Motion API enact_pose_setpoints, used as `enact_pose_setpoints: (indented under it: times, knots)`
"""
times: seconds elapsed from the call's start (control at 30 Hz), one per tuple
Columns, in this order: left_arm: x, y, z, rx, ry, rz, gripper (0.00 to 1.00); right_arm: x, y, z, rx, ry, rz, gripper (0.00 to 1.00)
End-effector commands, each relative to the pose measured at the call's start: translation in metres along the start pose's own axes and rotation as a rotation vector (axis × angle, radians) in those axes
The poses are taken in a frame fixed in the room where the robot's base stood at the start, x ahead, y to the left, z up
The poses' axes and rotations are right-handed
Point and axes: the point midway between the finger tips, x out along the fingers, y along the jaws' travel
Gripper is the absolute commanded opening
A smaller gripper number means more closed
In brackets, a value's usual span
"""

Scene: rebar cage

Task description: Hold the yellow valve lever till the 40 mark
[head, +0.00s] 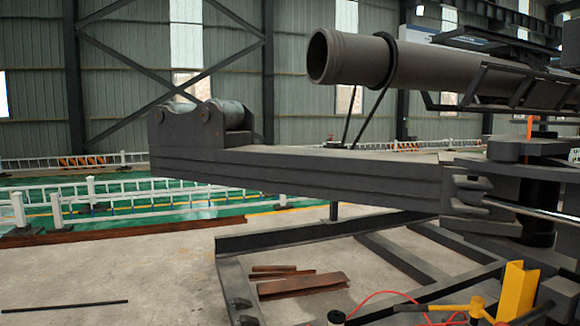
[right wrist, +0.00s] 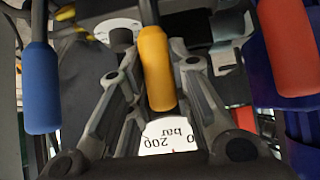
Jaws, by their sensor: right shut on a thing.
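In the right wrist view the yellow valve lever (right wrist: 157,70) hangs between the two grey fingers of my right gripper (right wrist: 153,62), which is shut on it. Below the lever's end, part of a white gauge face (right wrist: 166,137) shows, upside down, with "200" and "bar" on it. A small red mark shows at its lower edge. The rest of the dial is hidden by my gripper, and no 40 mark can be made out. My left gripper is in neither view.
A blue lever (right wrist: 41,87) stands left of the yellow one and a red lever (right wrist: 289,48) right of it. In the head view a long dark beam (head: 300,172) and a large pipe (head: 430,68) cross the hall. A yellow post (head: 517,290) stands at the lower right.

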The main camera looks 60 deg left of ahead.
Motion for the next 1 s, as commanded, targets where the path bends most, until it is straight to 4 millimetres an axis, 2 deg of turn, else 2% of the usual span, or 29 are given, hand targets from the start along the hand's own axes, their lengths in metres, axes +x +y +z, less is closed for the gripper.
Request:
enact_pose_setpoints:
  times: [0.5, 0.7, 0.83, 0.87, 1.0]
  knots:
    - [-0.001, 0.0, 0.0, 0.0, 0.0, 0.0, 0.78, 0.004, 0.0, -0.003, 0.0, -0.031, 0.0, 0.0]
    - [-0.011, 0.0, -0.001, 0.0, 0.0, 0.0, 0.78, -0.01, 0.0, 0.004, -0.001, 0.069, 0.0, 0.0]
    - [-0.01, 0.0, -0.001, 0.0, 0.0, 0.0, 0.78, -0.019, 0.0, 0.01, -0.001, 0.169, 0.0, 0.0]
    - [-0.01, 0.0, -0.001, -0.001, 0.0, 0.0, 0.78, -0.019, 0.0, 0.007, 0.0, 0.174, 0.001, 0.23]
    - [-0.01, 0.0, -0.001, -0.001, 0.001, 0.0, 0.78, -0.019, 0.0, 0.006, 0.0, 0.169, 0.001, 0.39]
